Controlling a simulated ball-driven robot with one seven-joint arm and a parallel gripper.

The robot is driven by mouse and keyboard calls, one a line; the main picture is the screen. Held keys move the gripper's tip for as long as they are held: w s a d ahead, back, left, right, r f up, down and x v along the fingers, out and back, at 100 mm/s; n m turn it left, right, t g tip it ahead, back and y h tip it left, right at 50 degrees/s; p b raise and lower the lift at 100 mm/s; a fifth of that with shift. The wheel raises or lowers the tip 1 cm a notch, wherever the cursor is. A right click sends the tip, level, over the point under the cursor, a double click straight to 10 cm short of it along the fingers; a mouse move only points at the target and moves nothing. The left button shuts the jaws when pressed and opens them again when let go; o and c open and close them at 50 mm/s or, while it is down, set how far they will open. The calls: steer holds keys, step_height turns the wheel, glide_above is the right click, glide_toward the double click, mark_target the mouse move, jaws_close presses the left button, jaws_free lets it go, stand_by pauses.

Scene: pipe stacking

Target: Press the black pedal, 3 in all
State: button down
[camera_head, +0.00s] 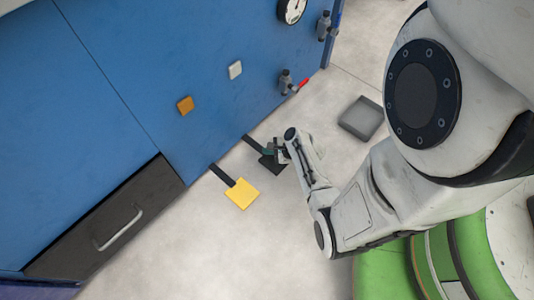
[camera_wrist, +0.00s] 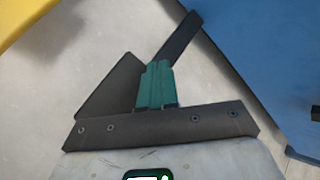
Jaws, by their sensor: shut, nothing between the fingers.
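The black pedal (camera_head: 270,163) is a dark square plate on a black arm that comes out of the bottom of the blue panel. My gripper (camera_head: 281,151) is at the pedal in the head view and covers part of it. In the wrist view the black pedal (camera_wrist: 108,86) lies beyond the green fingers of my gripper (camera_wrist: 158,72), with its arm running up to the blue panel. The fingers are together and empty. They overlap the pedal in both views; I cannot tell whether they touch it.
A yellow pedal (camera_head: 241,194) is left of the black one. A grey block (camera_head: 361,118) lies on the floor to the right.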

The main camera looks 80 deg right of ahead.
mark_target(269, 156)
steer(key=shift+f, duration=1.7)
stand_by(1.8)
steer(key=shift+r, duration=0.1)
steer(key=shift+r+p, duration=2.05)
steer(key=shift+p, duration=0.05)
step_height(269, 156, up, 5)
steer(key=p, duration=0.5)
stand_by(1.5)
